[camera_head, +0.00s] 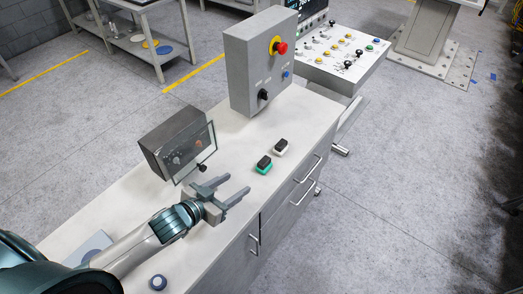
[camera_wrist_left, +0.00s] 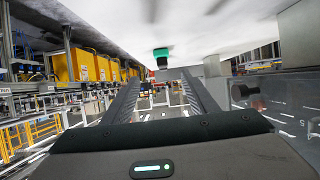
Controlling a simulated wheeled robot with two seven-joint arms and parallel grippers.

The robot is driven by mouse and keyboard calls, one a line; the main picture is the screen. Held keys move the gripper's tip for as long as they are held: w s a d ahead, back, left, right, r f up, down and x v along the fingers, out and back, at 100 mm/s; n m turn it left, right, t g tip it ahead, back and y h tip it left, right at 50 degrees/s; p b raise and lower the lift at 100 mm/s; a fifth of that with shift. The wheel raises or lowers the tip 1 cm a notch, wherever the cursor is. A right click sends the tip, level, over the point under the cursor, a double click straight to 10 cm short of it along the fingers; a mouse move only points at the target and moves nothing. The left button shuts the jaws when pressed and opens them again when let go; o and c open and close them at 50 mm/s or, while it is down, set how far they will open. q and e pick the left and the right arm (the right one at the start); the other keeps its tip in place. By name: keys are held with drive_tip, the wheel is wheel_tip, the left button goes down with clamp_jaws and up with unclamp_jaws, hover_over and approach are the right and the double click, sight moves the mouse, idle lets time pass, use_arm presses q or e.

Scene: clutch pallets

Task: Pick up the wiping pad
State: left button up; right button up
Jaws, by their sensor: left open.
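Two small block-shaped pads with black tops lie on the light countertop (camera_head: 225,140). The nearer one has a green base (camera_head: 264,166) and the farther one has a white base (camera_head: 280,147); I cannot tell which is the wiping pad. My left gripper (camera_head: 237,185) is open and empty over the counter, to the left of and nearer than the green-based pad, apart from it. In the left wrist view, the green-based pad (camera_wrist_left: 161,58) shows small ahead, between the lines of the open fingers. My right gripper is not in view.
A dark box with a tilted glass front (camera_head: 180,145) stands just left of my left gripper. A grey control box with a red button (camera_head: 255,75) stands at the counter's far end. Drawers with handles (camera_head: 305,193) line the right side.

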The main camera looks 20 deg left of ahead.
use_arm(q)
drive_tip(key=shift+w+a, duration=0.25)
drive_tip(key=shift+w, duration=0.35)
drive_tip(key=shift+r, duration=0.15)
drive_tip(key=shift+s+d+r, duration=0.15)
drive_tip(key=shift+s+d, duration=0.05)
approach(260, 166)
drive_tip(key=x, duration=0.3)
drive_tip(key=shift+b, duration=0.4)
drive_tip(key=b+x, duration=0.2)
drive_tip(key=x, duration=0.1)
drive_tip(key=shift+w+d+f+b, duration=0.1)
drive_tip(key=shift+w+f+b, duration=0.15)
drive_tip(key=shift+f+b, duration=0.1)
drive_tip(key=shift+w+d, duration=0.25)
drive_tip(key=shift+w, duration=0.25)
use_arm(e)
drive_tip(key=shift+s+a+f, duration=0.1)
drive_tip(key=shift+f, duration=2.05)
